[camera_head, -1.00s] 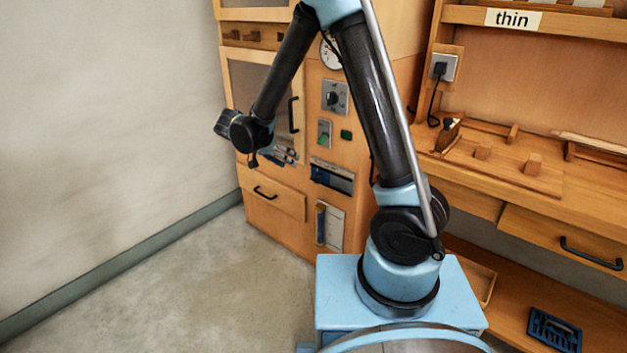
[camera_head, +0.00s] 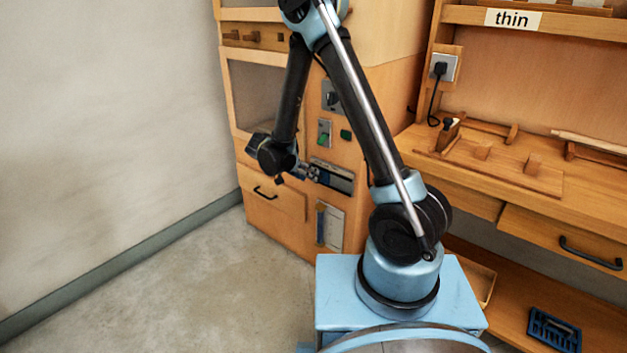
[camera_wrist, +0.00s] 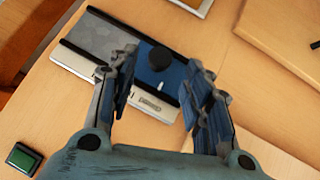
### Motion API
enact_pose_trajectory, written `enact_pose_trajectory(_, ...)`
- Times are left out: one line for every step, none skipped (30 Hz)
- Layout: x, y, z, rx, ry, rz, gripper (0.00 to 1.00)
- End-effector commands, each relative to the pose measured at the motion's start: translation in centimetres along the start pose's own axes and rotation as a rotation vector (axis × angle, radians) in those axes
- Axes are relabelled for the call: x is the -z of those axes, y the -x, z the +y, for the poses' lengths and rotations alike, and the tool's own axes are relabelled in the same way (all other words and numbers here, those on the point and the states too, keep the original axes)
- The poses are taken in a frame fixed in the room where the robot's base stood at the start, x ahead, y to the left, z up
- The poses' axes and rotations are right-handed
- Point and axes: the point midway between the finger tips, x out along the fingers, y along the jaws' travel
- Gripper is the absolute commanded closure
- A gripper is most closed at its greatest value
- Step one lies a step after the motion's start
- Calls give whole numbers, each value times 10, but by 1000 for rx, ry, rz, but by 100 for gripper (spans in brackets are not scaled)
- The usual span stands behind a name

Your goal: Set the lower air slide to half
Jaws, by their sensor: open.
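The air slide (camera_head: 343,184) is a horizontal metal fitting with dark rails, low on the wooden cabinet front. In the wrist view its grey plate (camera_wrist: 98,38) shows at the left, and a blue plate (camera_wrist: 178,73) with a round black knob (camera_wrist: 160,57) lies toward the right. My gripper (camera_wrist: 161,64) is open, and in this view its fingers stand on either side of the knob. I cannot tell whether they touch it.
A green button (camera_wrist: 24,158) shows near the slide in the wrist view. Below the slide is an upright panel (camera_head: 331,227), and to the left is a drawer with a black handle (camera_head: 265,193). The workbench (camera_head: 480,172) stands at the right. The floor at the left is clear.

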Motion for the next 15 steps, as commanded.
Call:
enact_pose_trajectory(0,-9,0,-2,-1,-1,55)
enact_pose_trajectory(0,-14,0,-1,-2,0,55)
enact_pose_trajectory(0,-19,0,-1,-2,0,55)
enact_pose_trajectory(0,-23,0,-1,-2,0,55)
enact_pose_trajectory(0,-27,0,-1,-2,0,55)
enact_pose_trajectory(0,-31,0,-1,-1,0,55)
enact_pose_trajectory(0,-33,0,-1,-1,0,55)
enact_pose_trajectory(0,-36,0,-1,0,0,55)
enact_pose_trajectory(0,-38,0,-1,0,0,55)
enact_pose_trajectory(0,-40,0,-1,-1,0,55)
enact_pose_trajectory(0,-41,0,-1,-1,0,55)
enact_pose_trajectory(0,-43,0,0,0,0,55)
enact_pose_trajectory(0,-43,0,0,0,0,55)
enact_pose_trajectory(0,-44,0,0,0,0,55)
enact_pose_trajectory(0,-44,0,0,0,0,55)
